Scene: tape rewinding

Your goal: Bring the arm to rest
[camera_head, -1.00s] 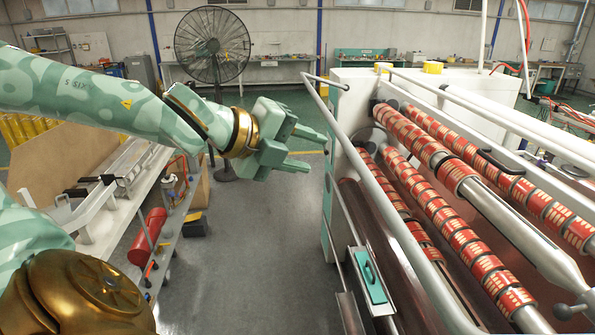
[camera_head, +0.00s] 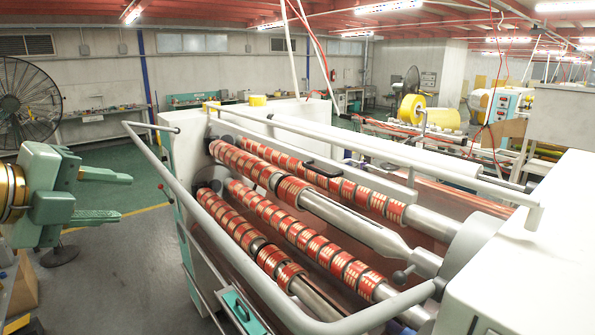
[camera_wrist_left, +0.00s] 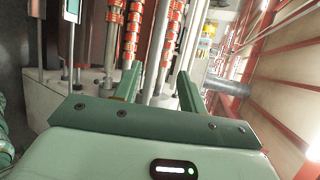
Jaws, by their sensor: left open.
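My left gripper (camera_head: 128,196) comes in at the left edge of the head view. Its two green fingers point right, apart and with nothing between them. It hangs in the air left of the tape machine's white rail, clear of it. In the left wrist view the gripper (camera_wrist_left: 157,85) is also open, its fingers spread. The tape machine (camera_head: 290,110) carries several rollers of red tape rolls (camera_head: 310,240), which also show behind the fingers in the wrist view (camera_wrist_left: 135,30). My right gripper is in neither view.
The machine's white tubular rail (camera_head: 228,248) runs along its near side. A large black fan (camera_head: 28,105) stands at the far left. Yellow rolls (camera_head: 430,112) sit on another machine behind. Grey floor (camera_head: 135,270) lies open between the gripper and the machine.

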